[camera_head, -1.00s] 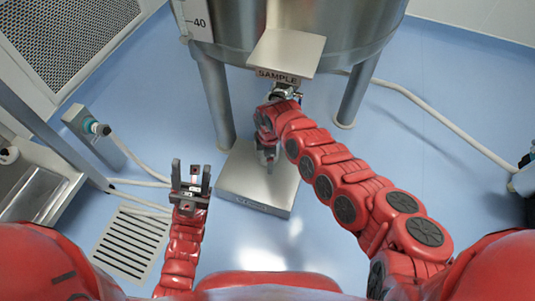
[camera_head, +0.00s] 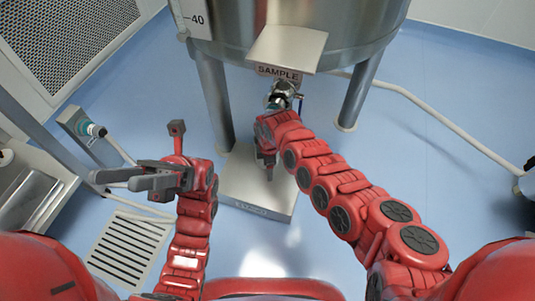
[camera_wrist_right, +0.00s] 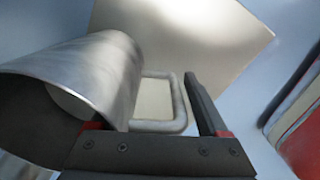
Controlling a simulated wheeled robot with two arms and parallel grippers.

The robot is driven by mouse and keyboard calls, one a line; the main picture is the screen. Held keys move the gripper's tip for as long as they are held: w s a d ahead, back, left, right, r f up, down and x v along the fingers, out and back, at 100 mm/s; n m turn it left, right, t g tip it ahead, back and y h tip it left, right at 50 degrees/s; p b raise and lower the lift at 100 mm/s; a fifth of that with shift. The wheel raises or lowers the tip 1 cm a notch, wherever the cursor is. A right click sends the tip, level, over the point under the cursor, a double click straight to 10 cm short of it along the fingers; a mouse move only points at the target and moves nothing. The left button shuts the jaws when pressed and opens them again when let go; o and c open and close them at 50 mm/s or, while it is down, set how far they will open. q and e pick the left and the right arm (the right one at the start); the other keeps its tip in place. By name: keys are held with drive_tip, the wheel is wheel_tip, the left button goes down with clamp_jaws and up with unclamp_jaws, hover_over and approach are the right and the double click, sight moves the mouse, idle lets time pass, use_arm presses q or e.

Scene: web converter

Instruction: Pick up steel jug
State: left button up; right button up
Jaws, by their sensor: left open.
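The steel jug (camera_wrist_right: 105,75) fills the left of the right wrist view, its rim toward the camera and its squared handle (camera_wrist_right: 178,100) on its right side. My right gripper (camera_wrist_right: 155,95) is open, with the handle between its fingers. The right finger is just outside the handle, with a small gap. The left finger is mostly hidden by the jug's wall. In the head view my right gripper (camera_head: 268,168) is low over the steel platform, and I cannot make out the jug there. My left gripper (camera_head: 122,180) is open and empty, fingers pointing left.
The steel platform (camera_head: 240,198) stands on the blue floor below a large steel tank (camera_head: 370,30) on legs. A valve (camera_head: 283,92) sits under the tank's SAMPLE label. A floor grate (camera_head: 125,245), hoses and a steel unit are at left. Floor at right is mostly clear.

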clamp_jaws()
idle(0.5)
